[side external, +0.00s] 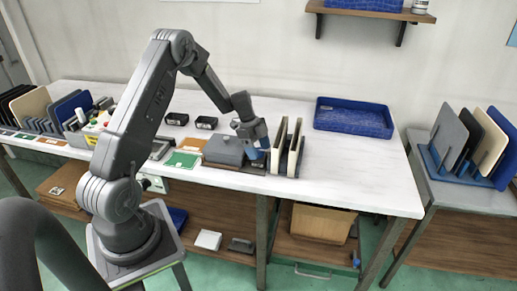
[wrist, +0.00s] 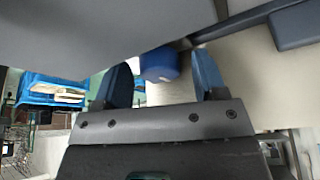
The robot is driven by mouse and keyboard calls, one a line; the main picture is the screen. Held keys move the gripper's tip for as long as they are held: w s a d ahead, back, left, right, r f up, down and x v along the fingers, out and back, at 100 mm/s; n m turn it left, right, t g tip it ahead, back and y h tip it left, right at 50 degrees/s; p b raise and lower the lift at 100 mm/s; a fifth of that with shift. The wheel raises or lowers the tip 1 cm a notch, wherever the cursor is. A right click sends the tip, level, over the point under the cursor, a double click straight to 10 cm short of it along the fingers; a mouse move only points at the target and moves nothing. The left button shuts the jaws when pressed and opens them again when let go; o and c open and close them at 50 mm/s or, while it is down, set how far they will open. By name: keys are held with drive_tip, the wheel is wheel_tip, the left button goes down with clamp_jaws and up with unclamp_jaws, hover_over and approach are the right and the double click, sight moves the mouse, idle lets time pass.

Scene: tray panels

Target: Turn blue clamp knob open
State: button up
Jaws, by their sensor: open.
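The blue clamp knob (wrist: 160,64) shows in the wrist view as a short round blue piece at the end of a dark bar. My gripper (wrist: 162,72) is open, with one blue finger on each side of the knob and a visible gap on both sides. I cannot tell how deep the knob sits between the fingers. In the side external view my gripper (side external: 257,153) is low over the right end of a grey block (side external: 223,150) on a dark base. There the gripper hides the knob, and the clamp's setting cannot be read.
Upright cream panels (side external: 279,146) stand close to the right of my gripper. A blue tray (side external: 353,118) lies at the table's back right. A green board (side external: 183,159) lies left of the grey block. The white tabletop (side external: 360,170) is clear at the right front.

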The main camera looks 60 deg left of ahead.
drive_tip(key=shift+c, duration=0.5)
drive_tip(key=c, duration=0.8)
drive_tip(key=n+t, duration=0.1)
drive_tip(key=n, duration=0.2)
drive_tip(key=o, duration=0.9)
drive_tip(key=shift+y, duration=0.3)
drive_tip(key=shift+r, duration=0.1)
drive_tip(key=v, duration=1.3)
drive_tip(key=shift+s+a+r, duration=0.2)
drive_tip(key=shift+r, duration=0.1)
